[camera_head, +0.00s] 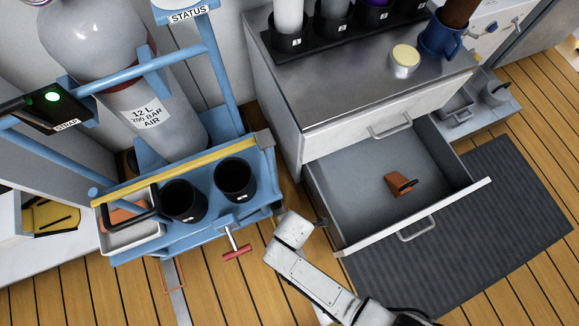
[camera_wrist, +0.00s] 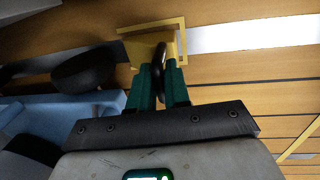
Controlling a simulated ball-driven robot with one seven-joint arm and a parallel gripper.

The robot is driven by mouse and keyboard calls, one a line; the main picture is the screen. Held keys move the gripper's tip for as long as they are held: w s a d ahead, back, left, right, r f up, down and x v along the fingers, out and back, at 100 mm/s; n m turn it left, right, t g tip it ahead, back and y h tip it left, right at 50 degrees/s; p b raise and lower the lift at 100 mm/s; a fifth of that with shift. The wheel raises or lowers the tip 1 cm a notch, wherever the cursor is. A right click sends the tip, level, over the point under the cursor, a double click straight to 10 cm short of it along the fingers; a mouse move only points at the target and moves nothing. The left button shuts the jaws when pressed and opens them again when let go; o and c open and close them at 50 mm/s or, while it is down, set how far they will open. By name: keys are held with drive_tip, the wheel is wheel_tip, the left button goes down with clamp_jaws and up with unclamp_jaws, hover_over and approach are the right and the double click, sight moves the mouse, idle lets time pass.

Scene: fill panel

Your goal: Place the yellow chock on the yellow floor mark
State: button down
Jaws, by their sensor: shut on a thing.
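In the wrist view my gripper (camera_wrist: 161,75), with green fingers, is shut on the black ring handle of the yellow chock (camera_wrist: 143,49). The chock is just beyond the fingertips, partly hidden by the handle and fingers. The yellow floor mark (camera_wrist: 182,40), a thin square outline on the planks, shows around and behind the chock. I cannot tell whether the chock touches the floor or hangs above it. In the head view my white arm reaches down beside the open drawer. The chock, the yellow mark and the fingertips cannot be made out there.
A blue cart (camera_head: 262,205) with black cups stands left of my arm. An open drawer (camera_head: 355,195) holding an orange-brown chock (camera_head: 397,186) is at the right. An orange floor mark (camera_head: 164,276) lies on open planks at lower left. A grey mat (camera_head: 510,215) lies right.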

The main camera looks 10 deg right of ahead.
drive_tip(key=shift+w+f, duration=0.1)
drive_tip(key=shift+f, duration=0.3)
drive_tip(key=shift+f, duration=0.15)
drive_tip(key=c, duration=1.1)
unclamp_jaws()
wheel_tip(320, 180, up, 12)
drive_tip(key=s+p, duration=0.1)
drive_tip(key=p, duration=0.6)
drive_tip(key=shift+s+d, duration=0.2)
drive_tip(key=shift+s, duration=0.2)
